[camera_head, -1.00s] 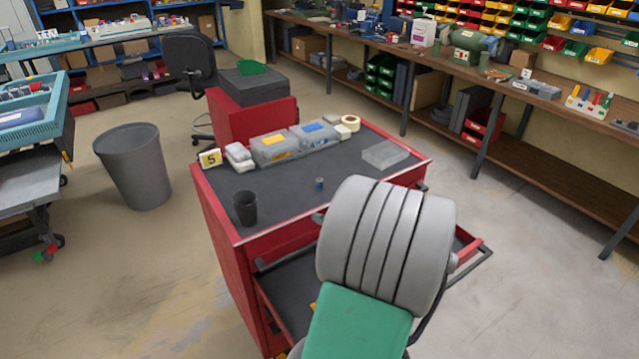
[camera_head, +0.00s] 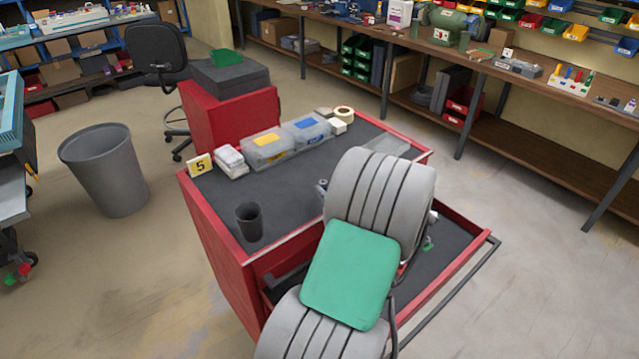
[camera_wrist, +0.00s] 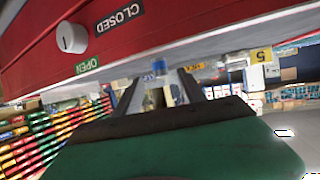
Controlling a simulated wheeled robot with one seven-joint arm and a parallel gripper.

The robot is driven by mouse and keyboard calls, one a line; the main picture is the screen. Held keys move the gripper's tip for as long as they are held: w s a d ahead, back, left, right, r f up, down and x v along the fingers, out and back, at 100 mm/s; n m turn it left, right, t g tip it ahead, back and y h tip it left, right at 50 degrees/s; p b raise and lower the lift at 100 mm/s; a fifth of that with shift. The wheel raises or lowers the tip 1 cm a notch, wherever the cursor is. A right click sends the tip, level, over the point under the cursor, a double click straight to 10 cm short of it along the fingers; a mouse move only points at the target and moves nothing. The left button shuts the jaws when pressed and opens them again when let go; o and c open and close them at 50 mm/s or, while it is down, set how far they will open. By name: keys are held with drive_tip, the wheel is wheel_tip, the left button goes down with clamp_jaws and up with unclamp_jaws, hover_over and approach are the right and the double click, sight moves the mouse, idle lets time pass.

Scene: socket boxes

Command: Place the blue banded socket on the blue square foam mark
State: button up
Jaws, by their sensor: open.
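In the wrist view, which is upside down, a small blue-banded piece (camera_wrist: 159,68), likely the socket, shows between the two dark fingers of my open gripper (camera_wrist: 161,77). I cannot tell its distance from the fingers, and nothing is seen gripped. In the head view my grey and green arm reaches over the front of the red cabinet (camera_head: 215,235). My gripper there is mostly hidden behind the arm, and the socket is not clearly seen. The blue square foam mark cannot be made out in either view.
A dark cup (camera_head: 249,222) stands at the cabinet top's front left. Clear boxes with yellow (camera_head: 265,146) and blue (camera_head: 307,128) labels, a 5 sign (camera_head: 200,165) and a tape roll (camera_head: 343,114) line the back. The open drawer (camera_head: 455,250) juts out below my arm.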

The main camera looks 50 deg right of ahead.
sight(325, 186)
drive_tip(key=x, duration=0.2)
drive_tip(key=p+x, duration=0.1)
drive_tip(key=x, duration=0.1)
drive_tip(key=shift+f, duration=0.3)
drive_tip(key=shift+c, duration=0.2)
clamp_jaws()
